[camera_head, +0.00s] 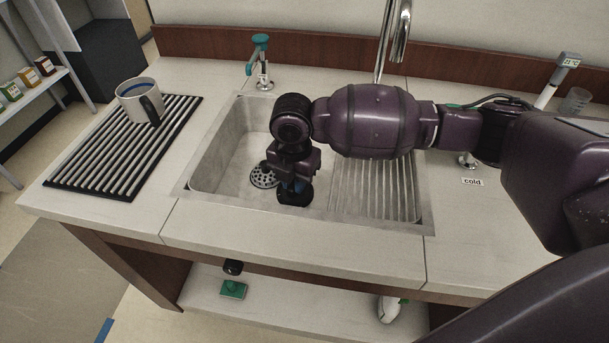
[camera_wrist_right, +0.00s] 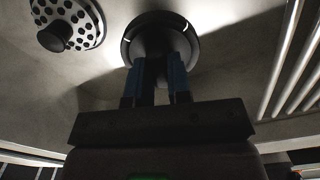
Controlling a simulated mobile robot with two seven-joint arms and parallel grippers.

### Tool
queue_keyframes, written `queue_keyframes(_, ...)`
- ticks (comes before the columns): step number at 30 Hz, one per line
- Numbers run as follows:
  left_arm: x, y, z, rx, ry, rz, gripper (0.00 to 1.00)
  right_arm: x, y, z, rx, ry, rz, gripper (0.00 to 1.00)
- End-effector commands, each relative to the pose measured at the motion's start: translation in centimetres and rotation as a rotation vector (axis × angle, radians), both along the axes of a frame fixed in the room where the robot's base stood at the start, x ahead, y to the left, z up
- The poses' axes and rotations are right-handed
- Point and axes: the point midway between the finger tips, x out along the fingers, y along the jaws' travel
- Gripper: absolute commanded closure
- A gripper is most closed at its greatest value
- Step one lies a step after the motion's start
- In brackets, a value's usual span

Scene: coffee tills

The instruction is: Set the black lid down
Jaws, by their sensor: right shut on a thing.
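The black lid (camera_wrist_right: 187,24) is round and dark, and my right gripper (camera_wrist_right: 160,75) is shut on it, with blue-lined fingers around its raised middle. In the head view the lid (camera_head: 294,197) is below my right gripper (camera_head: 292,184), inside the sink basin near its front wall. I cannot tell whether the lid touches the basin floor. My left gripper is not in view.
The sink (camera_head: 225,150) has a perforated drain (camera_head: 263,176) beside the lid, also in the wrist view (camera_wrist_right: 62,22). A ribbed drainboard (camera_head: 372,190) lies right. A mug (camera_head: 138,98) stands on a slatted rack (camera_head: 95,165) at left. A tall faucet (camera_head: 394,35) rises behind.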

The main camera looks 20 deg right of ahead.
Motion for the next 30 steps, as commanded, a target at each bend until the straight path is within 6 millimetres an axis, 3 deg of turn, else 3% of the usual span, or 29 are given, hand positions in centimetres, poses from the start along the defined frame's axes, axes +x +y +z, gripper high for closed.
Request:
queue_keyframes(14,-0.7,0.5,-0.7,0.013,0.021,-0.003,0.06,0.1,0.1,-0.7,0.001,-0.001,0.04,1.0)
queue_keyframes(23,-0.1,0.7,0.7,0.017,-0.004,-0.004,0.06,0.1,0.1,-0.3,0.001,-0.004,0.039,1.0)
queue_keyframes(30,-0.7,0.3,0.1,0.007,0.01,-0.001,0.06,0.1,0.1,-0.8,0.0,0.001,0.039,1.0)
